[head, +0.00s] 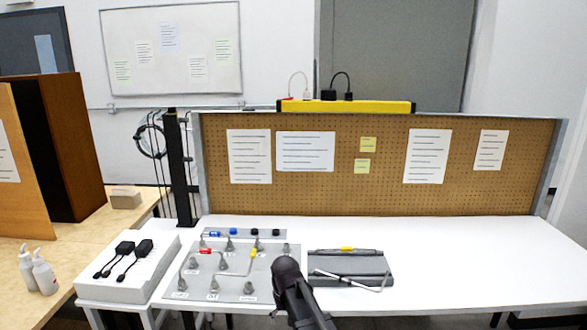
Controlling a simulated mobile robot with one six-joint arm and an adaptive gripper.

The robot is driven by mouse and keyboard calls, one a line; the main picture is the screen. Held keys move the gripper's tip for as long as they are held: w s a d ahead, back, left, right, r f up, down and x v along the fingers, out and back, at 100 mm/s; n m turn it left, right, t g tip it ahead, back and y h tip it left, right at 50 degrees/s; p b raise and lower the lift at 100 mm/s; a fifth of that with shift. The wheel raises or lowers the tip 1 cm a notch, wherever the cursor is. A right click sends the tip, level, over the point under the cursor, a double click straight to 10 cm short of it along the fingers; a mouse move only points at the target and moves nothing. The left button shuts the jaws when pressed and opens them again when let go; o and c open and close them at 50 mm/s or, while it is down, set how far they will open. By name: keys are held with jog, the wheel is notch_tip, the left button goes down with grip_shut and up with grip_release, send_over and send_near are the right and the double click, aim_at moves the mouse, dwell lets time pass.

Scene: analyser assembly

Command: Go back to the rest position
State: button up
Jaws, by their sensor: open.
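A dark rounded part of my own arm rises from the bottom edge in the head view, just right of the analyser plate. I cannot make out any gripper fingers. The grey analyser plate (268,290) lies on the white table, with several metal fittings and tubes on it. A red-marked part, a blue-marked part and a yellow-marked part (253,254) sit on or by it. My arm hides part of the plate's right edge. To the right, a dark grey tray (330,262) holds a bent metal tube (350,280) and a yellow-marked piece (347,249).
The white table (470,265) is clear on the right. A white box (125,285) with two black adapters stands left of the plate. A pegboard (300,200) with papers closes the back. A black post (180,175) with cables and bottles (43,273) are on the left.

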jog(key=s+d+r+m+p, duration=0.1)
jog(key=s+d+r+p, duration=0.4)
jog(key=d, duration=0.4)
jog(key=s+d+r+m+p, duration=0.2)
jog(key=s+d+r+p, duration=0.2)
jog(key=s+d, duration=0.3)
jog(key=d+r, duration=0.1)
jog(key=d, duration=0.2)
jog(key=shift+s+p, duration=0.4)
